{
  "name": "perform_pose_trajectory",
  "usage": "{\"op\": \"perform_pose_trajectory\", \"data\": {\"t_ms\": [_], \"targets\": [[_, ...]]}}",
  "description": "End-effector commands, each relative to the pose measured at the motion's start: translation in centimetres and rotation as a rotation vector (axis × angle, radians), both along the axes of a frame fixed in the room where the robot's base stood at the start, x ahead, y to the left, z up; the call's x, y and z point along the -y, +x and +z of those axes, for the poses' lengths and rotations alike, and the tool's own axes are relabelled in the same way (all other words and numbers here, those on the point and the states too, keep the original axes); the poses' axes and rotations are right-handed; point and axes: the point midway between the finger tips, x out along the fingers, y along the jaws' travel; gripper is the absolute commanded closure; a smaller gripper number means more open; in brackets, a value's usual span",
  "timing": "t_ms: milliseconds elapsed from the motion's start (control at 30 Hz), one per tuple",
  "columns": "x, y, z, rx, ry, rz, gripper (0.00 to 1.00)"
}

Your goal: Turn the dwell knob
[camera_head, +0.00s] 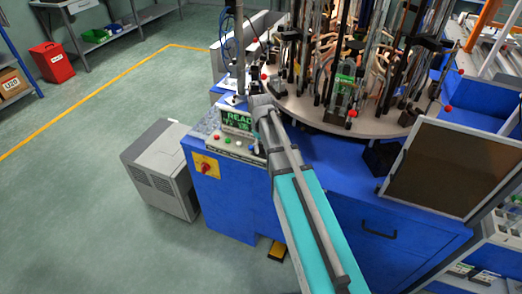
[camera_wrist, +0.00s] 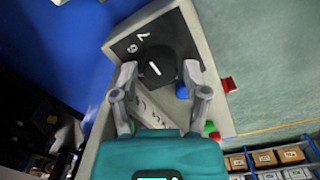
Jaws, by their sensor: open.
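The dwell knob (camera_wrist: 156,70) is a dark round knob with a white pointer line, on a black dial plate with white numbers, seen in the wrist view. My gripper (camera_wrist: 160,75) is open, with one fingertip to the left of the knob and the other to its right. A gap shows between the knob and the fingers; whether either touches it I cannot tell. In the head view my arm covers the knob and the gripper. The control panel (camera_head: 228,146) beside my arm there carries a green-lit display (camera_head: 238,121).
Red, green and blue buttons sit near the knob; a blue one (camera_wrist: 181,91) is close to the right finger. A red rotary switch (camera_head: 205,166) is on the blue cabinet front. Open floor lies left.

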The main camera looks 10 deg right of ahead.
Motion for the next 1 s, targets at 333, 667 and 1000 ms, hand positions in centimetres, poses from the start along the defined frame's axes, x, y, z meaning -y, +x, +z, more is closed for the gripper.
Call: {"op": "perform_pose_trajectory", "data": {"t_ms": [333, 667, 1000], "targets": [[0.05, 0.0, -0.39, 0.0, 0.0, -0.001, 0.41], [0.08, 0.01, -0.38, 0.0, 0.0, -0.001, 0.78], [-0.11, 0.01, -0.38, 0.0, 0.002, 0.008, 1.0]]}}
